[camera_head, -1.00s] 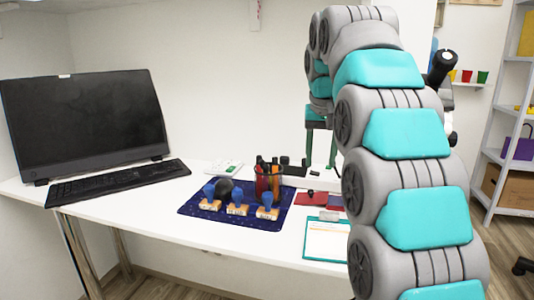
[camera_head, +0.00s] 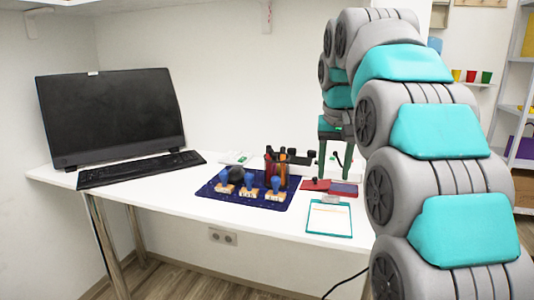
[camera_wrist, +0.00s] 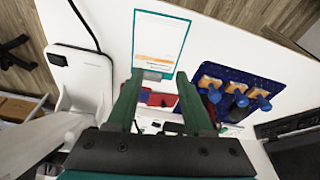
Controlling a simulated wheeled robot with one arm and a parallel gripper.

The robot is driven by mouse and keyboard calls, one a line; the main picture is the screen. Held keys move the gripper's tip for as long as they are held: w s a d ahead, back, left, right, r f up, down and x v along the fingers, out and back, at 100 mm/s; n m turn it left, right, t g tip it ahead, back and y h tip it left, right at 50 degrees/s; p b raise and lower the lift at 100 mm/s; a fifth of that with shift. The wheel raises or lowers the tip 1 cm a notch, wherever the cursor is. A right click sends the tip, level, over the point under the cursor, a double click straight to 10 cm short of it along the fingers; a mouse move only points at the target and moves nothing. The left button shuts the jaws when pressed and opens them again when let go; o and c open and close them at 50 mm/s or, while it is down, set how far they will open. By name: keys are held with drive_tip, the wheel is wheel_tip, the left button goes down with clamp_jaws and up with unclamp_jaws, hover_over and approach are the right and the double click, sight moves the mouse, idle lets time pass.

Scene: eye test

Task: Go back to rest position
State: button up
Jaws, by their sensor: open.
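My gripper (camera_head: 335,158) hangs above the back of the white desk (camera_head: 255,222), at the end of my grey and teal arm. Its two green fingers are apart with nothing between them. In the wrist view the open fingers (camera_wrist: 158,78) point toward the desk. A teal-edged clipboard (camera_head: 329,219) with a paper lies near the front edge; it also shows beyond the fingertips in the wrist view (camera_wrist: 161,40). Red and blue pads (camera_head: 343,189) lie behind the clipboard, partly hidden by the fingers in the wrist view.
A monitor (camera_head: 110,115) and keyboard (camera_head: 140,168) stand at the left. A white device (camera_wrist: 75,85) shows left in the wrist view. Shelves (camera_head: 505,130) stand at the right.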

drive_tip(key=s+f+g, duration=0.1)
drive_tip(key=s+f, duration=0.7)
drive_tip(key=s, duration=0.4)
drive_tip(key=s+f+n+g, duration=0.1)
drive_tip(key=s+f+g, duration=0.1)
drive_tip(key=s+f, duration=0.7)
drive_tip(key=s+f+g, duration=0.1)
drive_tip(key=s+f, duration=0.8)
drive_tip(key=s, duration=0.7)
drive_tip(key=shift+s+d+f+n, duration=0.15)
drive_tip(key=shift+s+d+n, duration=0.05)
drive_tip(key=shift+s+n, duration=0.1)
